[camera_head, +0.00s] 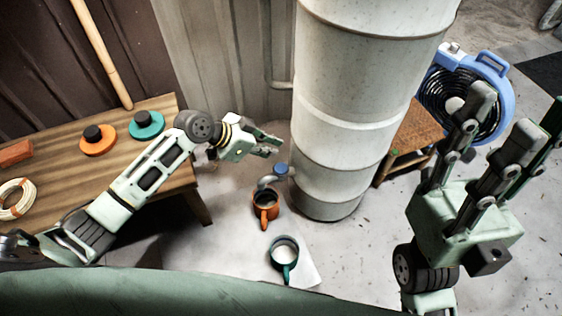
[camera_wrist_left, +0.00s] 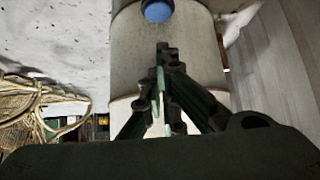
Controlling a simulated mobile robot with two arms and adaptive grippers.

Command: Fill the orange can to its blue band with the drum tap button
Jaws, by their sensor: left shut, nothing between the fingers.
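The orange can (camera_head: 265,212) stands on the floor beneath the drum's tap; its inside looks dark, and I cannot make out its blue band or its level. The tall pale drum (camera_head: 345,85) stands behind it. The round blue tap button (camera_head: 281,170) sits low on the drum's left side; it also shows at the top of the left wrist view (camera_wrist_left: 158,11). My left gripper (camera_head: 270,144) is shut and empty, a little above and left of the button, apparently apart from it. My right gripper (camera_head: 515,115) is open and empty at the right.
A teal can (camera_head: 285,252) with pale contents stands in front of the orange can. A wooden table (camera_head: 65,165) at left bears lidded discs, a rattan coil (camera_head: 15,199) and a brick. A blue fan (camera_head: 485,65) and woven stool (camera_head: 412,135) stand right of the drum.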

